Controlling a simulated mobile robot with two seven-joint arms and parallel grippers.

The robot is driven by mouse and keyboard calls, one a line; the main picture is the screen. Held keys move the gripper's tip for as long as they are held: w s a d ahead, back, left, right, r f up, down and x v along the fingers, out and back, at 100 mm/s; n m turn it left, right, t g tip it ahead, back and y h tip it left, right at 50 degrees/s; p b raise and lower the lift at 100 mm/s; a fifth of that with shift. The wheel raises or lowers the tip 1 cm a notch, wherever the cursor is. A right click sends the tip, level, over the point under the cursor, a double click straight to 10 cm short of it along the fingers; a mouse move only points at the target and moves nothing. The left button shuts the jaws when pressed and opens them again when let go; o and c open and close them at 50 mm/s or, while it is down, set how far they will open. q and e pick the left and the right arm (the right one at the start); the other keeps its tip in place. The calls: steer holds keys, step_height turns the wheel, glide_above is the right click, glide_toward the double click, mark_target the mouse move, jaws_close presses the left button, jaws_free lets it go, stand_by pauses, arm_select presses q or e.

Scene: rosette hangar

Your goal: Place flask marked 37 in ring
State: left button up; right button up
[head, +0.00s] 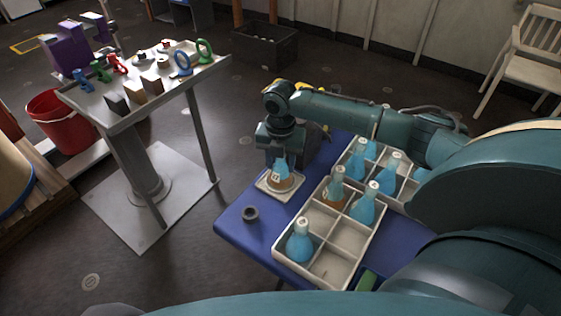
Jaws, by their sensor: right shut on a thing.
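My right gripper (281,160) points down at the left part of the blue table and is shut on a flask (287,184) with orange-brown contents. The flask is upright, low over or on a square pale pad (265,187); I cannot tell whether it touches. It carries a small pale label, too small to read. The gripper hides its upper part. A small dark ring (250,213) lies on the table just in front of the pad, with nothing in it. Whether the pad also has a ring under the flask is hidden. My left gripper is not in view.
A pale divided crate (328,251) holds blue flasks and another orange-brown flask (334,187); some compartments are empty. A second crate (377,174) stands behind it. The blue table (240,232) has bare room around the dark ring. A grey stand (118,125) with small objects is at the left.

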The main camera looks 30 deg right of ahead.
steer(key=shift+f, duration=0.1)
steer(key=o, duration=0.8)
step_height(320, 180, up, 12)
steer(key=shift+r+p, duration=0.1)
steer(key=shift+p, duration=0.3)
steer(key=shift+s, duration=0.1)
stand_by(0.4)
